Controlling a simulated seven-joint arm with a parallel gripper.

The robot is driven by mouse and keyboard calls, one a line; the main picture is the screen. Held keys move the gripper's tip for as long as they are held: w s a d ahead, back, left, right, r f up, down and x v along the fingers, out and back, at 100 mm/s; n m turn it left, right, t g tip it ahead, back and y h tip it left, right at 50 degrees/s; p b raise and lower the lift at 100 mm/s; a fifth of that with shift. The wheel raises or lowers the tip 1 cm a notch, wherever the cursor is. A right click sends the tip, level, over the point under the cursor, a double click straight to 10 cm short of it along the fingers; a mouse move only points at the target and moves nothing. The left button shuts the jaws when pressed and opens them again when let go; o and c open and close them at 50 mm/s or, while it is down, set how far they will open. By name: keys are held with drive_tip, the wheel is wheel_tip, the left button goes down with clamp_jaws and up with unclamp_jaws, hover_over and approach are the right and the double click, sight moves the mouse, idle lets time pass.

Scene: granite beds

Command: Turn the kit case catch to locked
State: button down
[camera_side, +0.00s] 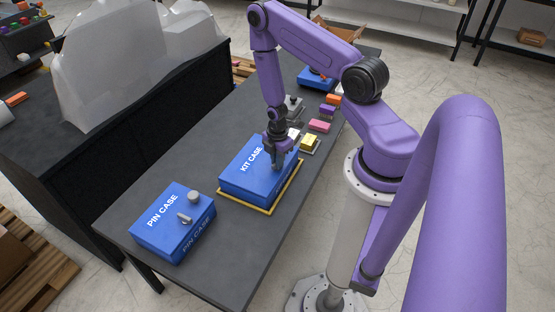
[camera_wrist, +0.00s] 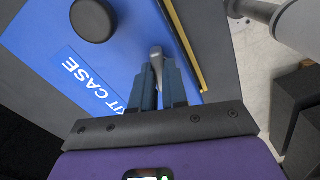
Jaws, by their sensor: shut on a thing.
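The kit case (camera_side: 240,180) is a blue box with white lettering, lying on the dark table inside a yellow outline. It also fills the middle of the wrist view (camera_wrist: 120,62). Its catch (camera_wrist: 156,55) is a small grey lever on the case's top. My gripper (camera_side: 279,165) reaches down to the top of the case. In the wrist view my gripper (camera_wrist: 160,75) has its two fingers shut on the catch's lever, whose rounded end sticks out beyond the fingertips. The catch is hidden by my gripper in the side view. I cannot read any locked mark.
A dark round knob (camera_wrist: 93,20) stands on the kit case beside the catch. A blue pin case (camera_side: 165,235) with its own knob and lever is at the near end of the table. Several coloured blocks, including a pink one (camera_side: 319,126) and a yellow one (camera_side: 309,141), lie beyond the kit case.

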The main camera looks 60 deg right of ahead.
drive_tip(key=m, duration=1.4)
drive_tip(key=shift+m, duration=0.3)
idle(0.4)
drive_tip(key=c, duration=1.1)
unclamp_jaws()
drive_tip(key=shift+c, duration=0.2)
wheel_tip(320, 180, up, 18)
drive_tip(key=shift+f, duration=0.25)
